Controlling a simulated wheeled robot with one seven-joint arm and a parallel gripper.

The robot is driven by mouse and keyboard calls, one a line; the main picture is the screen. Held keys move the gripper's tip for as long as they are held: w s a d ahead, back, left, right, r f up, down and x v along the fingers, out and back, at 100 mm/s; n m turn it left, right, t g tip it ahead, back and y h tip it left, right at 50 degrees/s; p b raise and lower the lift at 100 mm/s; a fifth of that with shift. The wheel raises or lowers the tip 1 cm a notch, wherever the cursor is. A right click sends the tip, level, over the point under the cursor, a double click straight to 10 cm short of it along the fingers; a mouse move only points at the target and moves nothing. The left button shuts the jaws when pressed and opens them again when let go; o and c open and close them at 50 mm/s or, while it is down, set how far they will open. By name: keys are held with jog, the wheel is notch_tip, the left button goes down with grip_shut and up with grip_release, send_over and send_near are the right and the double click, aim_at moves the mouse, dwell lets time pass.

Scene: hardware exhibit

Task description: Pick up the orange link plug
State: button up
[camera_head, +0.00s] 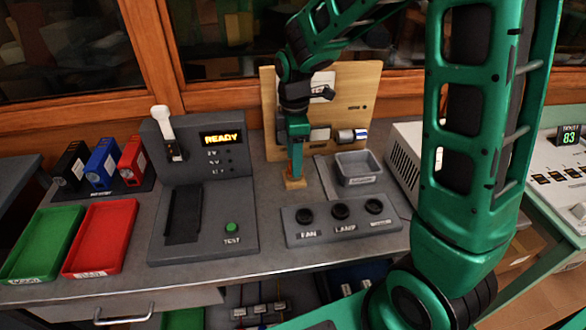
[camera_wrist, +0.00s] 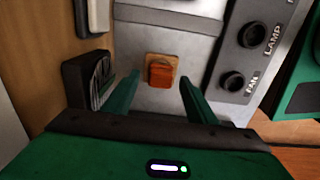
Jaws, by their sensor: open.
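The orange link plug (camera_wrist: 161,75) sits on a small wooden base (camera_wrist: 151,58) on the grey bench. It lies between and beyond the fingertips of my gripper (camera_wrist: 160,80) in the wrist view. My gripper is open, with a clear gap on each side of the plug and nothing held. In the head view my gripper (camera_head: 297,158) points down above the wooden base (camera_head: 294,184). There the plug is mostly hidden behind the fingers.
A small grey bin (camera_head: 358,169) is to the right, and a tester (camera_head: 210,240) reading READY is to the left.

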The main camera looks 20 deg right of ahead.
jog(key=shift+f, duration=0.6)
jog(key=c, duration=1.1)
notch_tip(320, 180, up, 5)
jog(key=shift+f, duration=0.2)
jog(key=s+a+r, duration=0.1)
jog(key=a+r, duration=0.1)
jog(key=a, duration=0.1)
jog(key=s+a+r, duration=0.2)
jog(key=a, duration=0.2)
jog(key=s+a+r, duration=0.2)
jog(key=a, duration=0.1)
jog(key=shift+a+r, duration=0.2)
jog(key=shift+a, duration=0.1)
